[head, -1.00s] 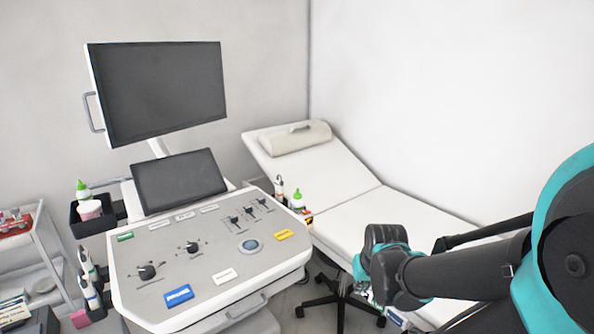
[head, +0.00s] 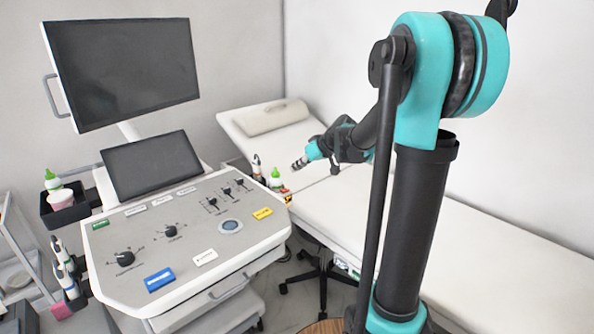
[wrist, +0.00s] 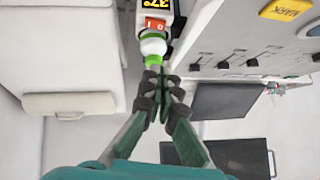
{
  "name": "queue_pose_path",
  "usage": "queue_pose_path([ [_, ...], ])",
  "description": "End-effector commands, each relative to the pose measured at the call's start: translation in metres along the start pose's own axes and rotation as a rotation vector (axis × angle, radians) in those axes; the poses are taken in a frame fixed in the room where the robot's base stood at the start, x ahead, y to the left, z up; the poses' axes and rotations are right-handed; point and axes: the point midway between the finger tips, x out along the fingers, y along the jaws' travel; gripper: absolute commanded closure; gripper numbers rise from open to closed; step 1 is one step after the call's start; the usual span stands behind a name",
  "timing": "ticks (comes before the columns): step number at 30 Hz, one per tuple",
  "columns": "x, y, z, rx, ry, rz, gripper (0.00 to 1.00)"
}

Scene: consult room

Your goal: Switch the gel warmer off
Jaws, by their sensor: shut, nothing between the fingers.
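The gel warmer (wrist: 171,7) is at the top of the wrist view, with a lit display (wrist: 157,4) of yellow digits and an orange-red rocker switch (wrist: 155,25) marked at its two ends. Which end is pressed I cannot tell. A white bottle with a green cap (wrist: 152,47) stands in it, between the switch and my fingertips. In the head view the warmer (head: 287,197) is small, at the right side of the console, below the green-tipped bottle (head: 275,177). My gripper (wrist: 162,78) is shut and empty, apart from the switch. In the head view my gripper (head: 299,164) hangs above and right of the bottle.
The ultrasound console (head: 190,255) with knobs, sliders and coloured keys is left of the warmer. A dark monitor (head: 122,70) and a tilted screen (head: 150,168) rise behind it. The white couch (head: 345,205) lies right of the warmer.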

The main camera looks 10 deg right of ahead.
Motion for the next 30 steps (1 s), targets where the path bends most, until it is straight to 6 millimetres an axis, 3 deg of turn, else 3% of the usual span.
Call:
queue_pose_path([
  [12,0.076,-0.001,0.000,0.000,-0.001,-0.001,1.00],
  [20,0.095,0.000,0.024,0.001,-0.001,0.001,1.00],
  [30,0.100,0.000,0.029,0.001,-0.001,0.001,1.00],
])
